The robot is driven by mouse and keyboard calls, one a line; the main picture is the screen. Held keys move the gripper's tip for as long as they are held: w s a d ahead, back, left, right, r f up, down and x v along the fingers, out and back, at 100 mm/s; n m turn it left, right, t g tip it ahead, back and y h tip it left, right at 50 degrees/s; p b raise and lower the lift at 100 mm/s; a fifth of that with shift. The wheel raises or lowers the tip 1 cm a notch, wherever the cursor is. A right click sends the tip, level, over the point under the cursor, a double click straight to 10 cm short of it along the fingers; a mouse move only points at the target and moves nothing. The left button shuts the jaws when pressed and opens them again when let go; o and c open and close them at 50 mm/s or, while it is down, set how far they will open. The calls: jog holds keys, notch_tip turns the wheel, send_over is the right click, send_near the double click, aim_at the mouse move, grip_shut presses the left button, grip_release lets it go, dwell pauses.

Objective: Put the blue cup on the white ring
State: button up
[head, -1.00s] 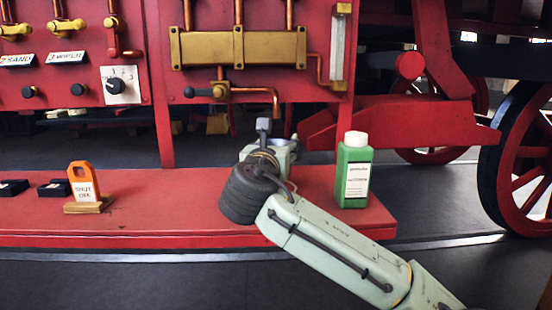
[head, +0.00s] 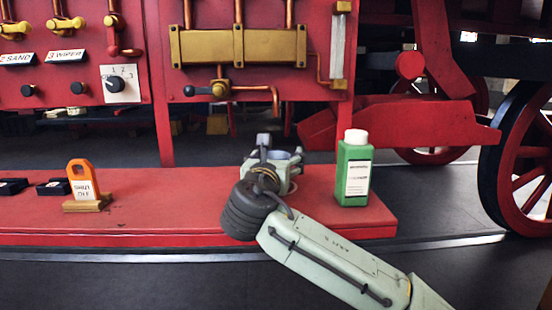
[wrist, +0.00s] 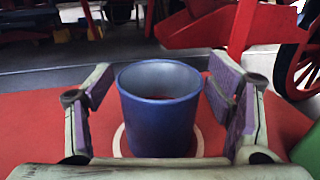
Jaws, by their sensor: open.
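The blue cup (wrist: 158,115) stands upright in the middle of the wrist view, its open top showing. The white ring (wrist: 119,142) shows as a pale arc at both sides of the cup's base on the red surface; the cup hides the rest of it. The cup appears to stand on the ring. My gripper (wrist: 160,88) is open, with a purple-padded finger on each side of the cup and a visible gap on both sides. In the head view, my gripper (head: 283,168) is low over the red ledge, and the cup is mostly hidden.
A green bottle (head: 354,175) with a white cap stands on the red ledge (head: 150,205) just right of my gripper. An orange shut-off tag (head: 81,180) stands at the left. Copper pipes (head: 262,95) and a brass block (head: 240,47) are above and behind.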

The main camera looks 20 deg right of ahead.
jog(key=shift+r, duration=0.2)
jog(key=v, duration=1.2)
